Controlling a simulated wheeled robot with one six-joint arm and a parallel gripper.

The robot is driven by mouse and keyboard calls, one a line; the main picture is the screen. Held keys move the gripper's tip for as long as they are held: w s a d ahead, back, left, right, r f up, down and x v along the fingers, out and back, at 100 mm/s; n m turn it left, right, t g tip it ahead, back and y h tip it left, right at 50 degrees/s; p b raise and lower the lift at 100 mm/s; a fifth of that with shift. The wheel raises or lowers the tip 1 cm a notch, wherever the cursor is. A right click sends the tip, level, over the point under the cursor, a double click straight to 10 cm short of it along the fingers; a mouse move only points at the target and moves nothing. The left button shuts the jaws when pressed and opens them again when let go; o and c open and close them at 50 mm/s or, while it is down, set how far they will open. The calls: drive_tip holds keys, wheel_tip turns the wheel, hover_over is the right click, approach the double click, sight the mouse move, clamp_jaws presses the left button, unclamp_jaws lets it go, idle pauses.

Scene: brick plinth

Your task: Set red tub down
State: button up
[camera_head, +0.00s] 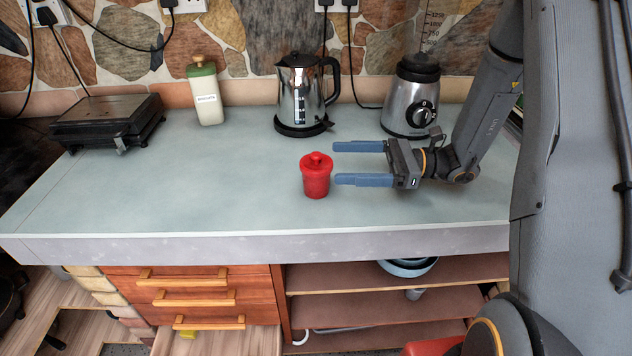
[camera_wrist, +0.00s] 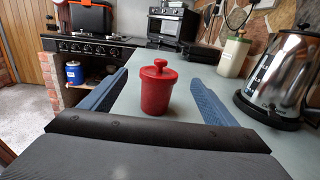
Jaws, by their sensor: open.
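The red tub (camera_head: 316,178), with a knobbed red lid, stands upright on the pale counter (camera_head: 230,185) near its middle. It also shows in the wrist view (camera_wrist: 156,92), between and beyond the two blue fingers. My gripper (camera_head: 348,163) is open and empty, to the right of the tub in the head view. Its fingers point left toward the tub, and their tips end close to it without gripping it. Whether a fingertip touches the tub I cannot tell.
A kettle (camera_head: 301,90) stands behind the tub and a blender (camera_head: 410,100) stands behind my gripper. A labelled cream bottle (camera_head: 207,98) and a dark grill (camera_head: 108,122) are at the back left. The left and front of the counter are clear. Drawers and shelves are below.

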sight(314, 162)
drive_tip(key=a+p, duration=0.1)
drive_tip(key=a, duration=0.2)
drive_tip(key=shift+a, duration=0.2)
drive_tip(key=a, duration=0.1)
drive_tip(key=a+p, duration=0.2)
drive_tip(key=a, duration=0.1)
drive_tip(key=shift+w+a+f, duration=0.1)
drive_tip(key=shift+w+f, duration=0.1)
drive_tip(key=shift+w, duration=0.05)
drive_tip(key=c, duration=1.2)
